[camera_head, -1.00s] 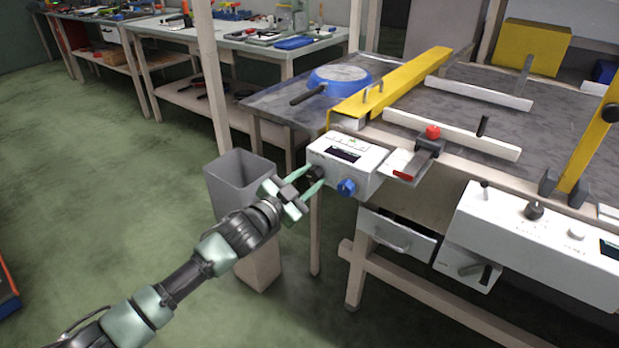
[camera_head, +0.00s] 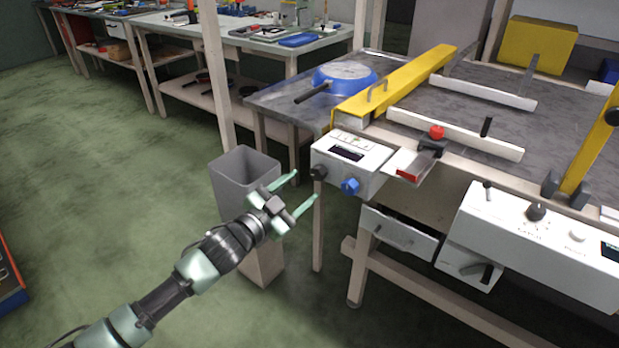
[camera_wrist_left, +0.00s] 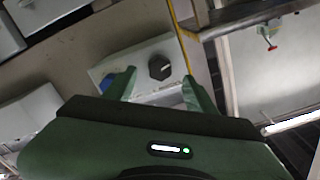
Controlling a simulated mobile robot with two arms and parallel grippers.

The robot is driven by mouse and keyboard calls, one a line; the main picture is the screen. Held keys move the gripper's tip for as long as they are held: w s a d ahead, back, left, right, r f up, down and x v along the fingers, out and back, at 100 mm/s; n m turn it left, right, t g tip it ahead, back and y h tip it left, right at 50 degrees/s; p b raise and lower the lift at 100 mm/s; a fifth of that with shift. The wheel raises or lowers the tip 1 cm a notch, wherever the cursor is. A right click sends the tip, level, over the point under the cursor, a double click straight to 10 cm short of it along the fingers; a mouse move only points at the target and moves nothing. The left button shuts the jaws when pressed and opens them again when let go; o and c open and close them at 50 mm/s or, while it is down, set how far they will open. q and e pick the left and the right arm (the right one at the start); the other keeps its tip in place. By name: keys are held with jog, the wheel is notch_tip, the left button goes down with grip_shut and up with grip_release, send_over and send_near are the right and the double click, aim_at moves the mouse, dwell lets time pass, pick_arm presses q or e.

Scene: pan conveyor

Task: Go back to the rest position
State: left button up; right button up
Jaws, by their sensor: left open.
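My left gripper (camera_head: 304,192) is open and empty, with its green fingers apart. It is in front of the rim of a grey bin in the head view, to the left of the white control box (camera_head: 350,160) and apart from it. The box carries a black knob (camera_head: 318,173) and a blue knob (camera_head: 350,186). In the left wrist view my left gripper (camera_wrist_left: 158,88) shows two spread fingertips, with the black knob (camera_wrist_left: 160,67) in view between them. My right gripper is not in view.
The conveyor table (camera_head: 450,105) carries a blue pan (camera_head: 345,76) and a yellow bar (camera_head: 400,84). A white panel (camera_head: 530,235) and a drawer (camera_head: 398,232) are at right. Open floor (camera_head: 100,190) lies at left.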

pick_arm(q)
jog(key=shift+v, duration=1.15)
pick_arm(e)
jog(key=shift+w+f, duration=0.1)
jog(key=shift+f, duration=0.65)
